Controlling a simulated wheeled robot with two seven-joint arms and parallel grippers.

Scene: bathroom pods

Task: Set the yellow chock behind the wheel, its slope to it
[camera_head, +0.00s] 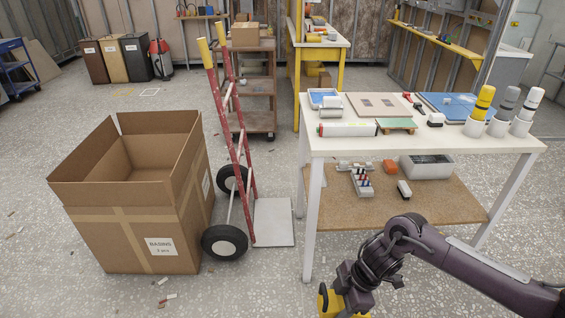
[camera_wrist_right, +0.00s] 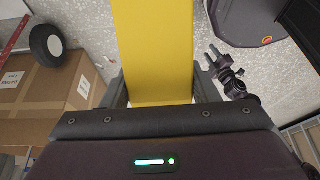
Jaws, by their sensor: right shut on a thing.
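The yellow chock (camera_head: 327,301) shows at the bottom of the head view, partly cut off by the frame edge. My right gripper (camera_head: 343,297) is shut on it, and in the right wrist view the chock (camera_wrist_right: 155,50) fills the space between the fingers. Its slope cannot be made out. The red hand truck (camera_head: 236,140) stands upright with a near black wheel (camera_head: 225,242) and a far wheel (camera_head: 232,179). The near wheel is left of the chock and apart from it; a wheel (camera_wrist_right: 46,42) also shows in the wrist view.
A large open cardboard box (camera_head: 130,215) stands close left of the near wheel. A white workbench (camera_head: 420,145) with a loaded lower shelf stands right of the hand truck. Speckled floor (camera_head: 255,285) is clear between the near wheel and the chock, with small scraps elsewhere.

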